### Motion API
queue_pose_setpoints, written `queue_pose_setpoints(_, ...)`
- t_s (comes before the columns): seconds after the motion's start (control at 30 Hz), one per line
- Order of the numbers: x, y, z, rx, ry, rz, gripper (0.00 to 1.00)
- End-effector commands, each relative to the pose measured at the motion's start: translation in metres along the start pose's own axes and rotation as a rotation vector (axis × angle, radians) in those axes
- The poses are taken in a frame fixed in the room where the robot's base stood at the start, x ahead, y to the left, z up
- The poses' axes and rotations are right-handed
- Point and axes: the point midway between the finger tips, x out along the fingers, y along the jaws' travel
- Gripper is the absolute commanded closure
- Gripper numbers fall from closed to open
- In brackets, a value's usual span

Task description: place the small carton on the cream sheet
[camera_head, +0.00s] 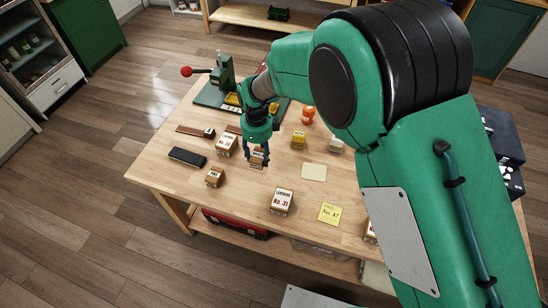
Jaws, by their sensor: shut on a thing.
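My gripper (257,160) points down over the left middle of the table, shut on a small brown-and-white carton (258,158). The fingers cover part of this carton. I cannot tell whether its base touches the table. The cream sheet (314,172) lies flat and bare on the table, to the right of my gripper and a little nearer the front edge. The carton and the sheet are apart.
Around them stand a labelled carton (227,145), a smaller box (214,177), a larger box (282,201), a yellow box (299,138) and an orange bottle (307,115). A yellow note (329,213) lies at front right. A black case (187,157) lies left. My arm hides the table's right side.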

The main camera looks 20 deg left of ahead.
Motion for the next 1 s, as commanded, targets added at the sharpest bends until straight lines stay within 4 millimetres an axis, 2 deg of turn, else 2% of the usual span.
queue_pose_setpoints(0.27,-0.013,-0.001,0.001,0.000,-0.002,-0.002,0.80)
queue_pose_setpoints(0.53,-0.055,-0.001,0.001,0.000,-0.003,-0.003,0.80)
queue_pose_setpoints(0.77,-0.054,0.001,-0.057,0.006,-0.001,-0.001,0.80)
queue_pose_setpoints(1.0,-0.055,0.015,-0.141,0.010,0.000,0.000,0.80)
